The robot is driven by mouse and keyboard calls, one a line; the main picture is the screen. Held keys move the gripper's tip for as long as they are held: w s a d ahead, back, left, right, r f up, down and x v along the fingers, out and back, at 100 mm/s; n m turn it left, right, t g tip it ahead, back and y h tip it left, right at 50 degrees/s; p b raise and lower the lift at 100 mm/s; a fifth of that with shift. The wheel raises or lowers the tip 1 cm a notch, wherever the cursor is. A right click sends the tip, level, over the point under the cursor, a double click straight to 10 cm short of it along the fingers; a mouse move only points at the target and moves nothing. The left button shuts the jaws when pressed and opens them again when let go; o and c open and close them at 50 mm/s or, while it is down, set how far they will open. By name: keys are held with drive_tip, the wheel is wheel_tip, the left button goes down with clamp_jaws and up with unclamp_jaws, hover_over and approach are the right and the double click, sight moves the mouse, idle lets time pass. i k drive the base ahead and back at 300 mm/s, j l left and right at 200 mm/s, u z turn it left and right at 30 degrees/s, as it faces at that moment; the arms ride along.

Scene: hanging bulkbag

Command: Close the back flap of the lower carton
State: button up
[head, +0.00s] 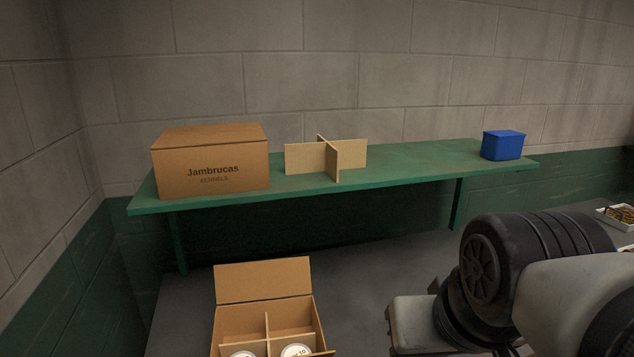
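The lower carton (230,327) stands open on the grey surface below the green shelf, cut off by the bottom of the head view. Its back flap (262,280) stands up at the far side, leaning away from the opening. Inside, a cardboard divider makes compartments, and two round white-topped items (296,350) sit in the near ones. Part of another flap shows at the near right edge. My arm fills the lower right of the view. My gripper itself cannot be seen.
On the green shelf (400,173) above stand a closed Jambrucas carton (212,165), a loose cardboard divider (312,158) and a blue box (503,145). A white tray (618,216) with brownish contents is at the far right. Grey surface (350,270) is clear right of the lower carton.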

sight(280, 277)
drive_tip(key=k, duration=0.4)
drive_tip(key=i+l, duration=0.2)
drive_tip(key=l, duration=0.2)
drive_tip(key=i+l, duration=0.2)
drive_tip(key=l, duration=0.2)
drive_tip(key=i+l+z, duration=0.1)
drive_tip(key=l, duration=0.3)
drive_tip(key=i, duration=0.1)
